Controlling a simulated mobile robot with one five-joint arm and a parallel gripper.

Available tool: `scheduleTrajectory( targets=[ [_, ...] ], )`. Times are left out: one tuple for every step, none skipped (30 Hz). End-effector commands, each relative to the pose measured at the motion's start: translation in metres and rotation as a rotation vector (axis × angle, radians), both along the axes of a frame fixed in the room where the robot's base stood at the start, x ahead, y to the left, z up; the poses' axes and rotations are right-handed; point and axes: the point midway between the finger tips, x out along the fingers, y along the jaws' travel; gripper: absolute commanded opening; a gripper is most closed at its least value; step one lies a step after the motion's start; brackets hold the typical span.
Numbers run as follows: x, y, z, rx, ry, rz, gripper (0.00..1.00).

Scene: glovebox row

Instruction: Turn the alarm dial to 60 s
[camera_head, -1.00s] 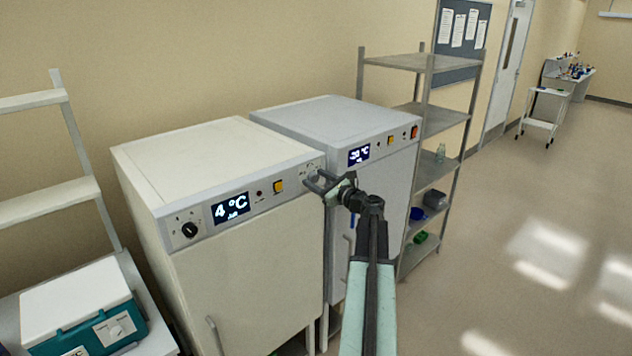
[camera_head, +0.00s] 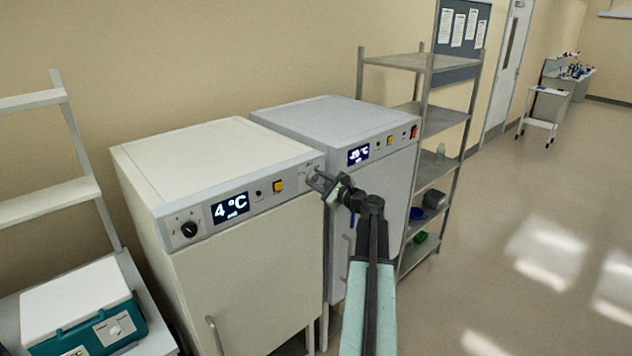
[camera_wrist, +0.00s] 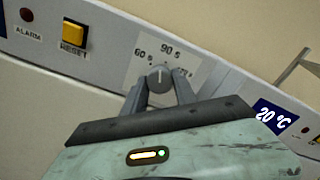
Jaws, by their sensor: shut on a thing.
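The alarm dial (camera_wrist: 159,76) is a round grey knob on a pale plate with the labels 60 s, 90 s and a third one partly hidden by a finger. Its light pointer mark points up in the wrist view, roughly between 60 s and 90 s. My gripper (camera_wrist: 159,86) has one finger on each side of the knob and is shut on it. In the head view my gripper (camera_head: 317,180) is at the right end of the front panel of the 4 °C unit (camera_head: 205,260), and the knob is mostly hidden there.
Left of the dial are a yellow RESET button (camera_wrist: 73,35) and a red ALARM lamp (camera_wrist: 27,14). A black knob (camera_head: 189,230) sits at the panel's left end. A second cold unit (camera_head: 375,190) stands close on the right, with a metal shelf (camera_head: 445,115) beyond.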

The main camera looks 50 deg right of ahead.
Motion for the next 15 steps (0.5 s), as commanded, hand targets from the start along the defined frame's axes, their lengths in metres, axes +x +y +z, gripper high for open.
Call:
scheduleTrajectory(
  targets=[
    [0.0014,0.0002,0.0016,-0.04,-0.002,0.001,0.0],
    [0.0014,0.0001,0.0017,-0.069,0.0,0.001,0.0],
    [0.0014,0.0001,0.0017,-0.107,0.003,0.001,0.0],
    [0.0014,0.0,0.0019,-0.135,0.004,0.0,0.0],
    [0.0014,-0.0001,0.002,-0.163,0.006,0.0,0.0],
    [0.0014,-0.0002,0.0021,-0.201,0.009,0.0,0.0],
    [0.0014,-0.0003,0.0021,-0.229,0.01,0.0,0.0],
    [0.0014,-0.0004,0.0022,-0.256,0.012,-0.001,0.0],
    [0.0014,-0.0005,0.0023,-0.292,0.014,-0.001,0.0],
    [0.0013,-0.0005,0.0024,-0.318,0.016,-0.001,0.0],
    [0.0014,-0.0006,0.0025,-0.344,0.018,-0.001,0.0],
    [0.0014,-0.0007,0.0026,-0.377,0.02,-0.002,0.0],
    [0.0013,-0.0008,0.0026,-0.4,0.022,-0.002,0.0],
    [0.0012,-0.0009,0.0027,-0.424,0.023,-0.002,0.0],
    [0.0012,-0.0009,0.0027,-0.453,0.025,-0.002,0.0]
  ],
)
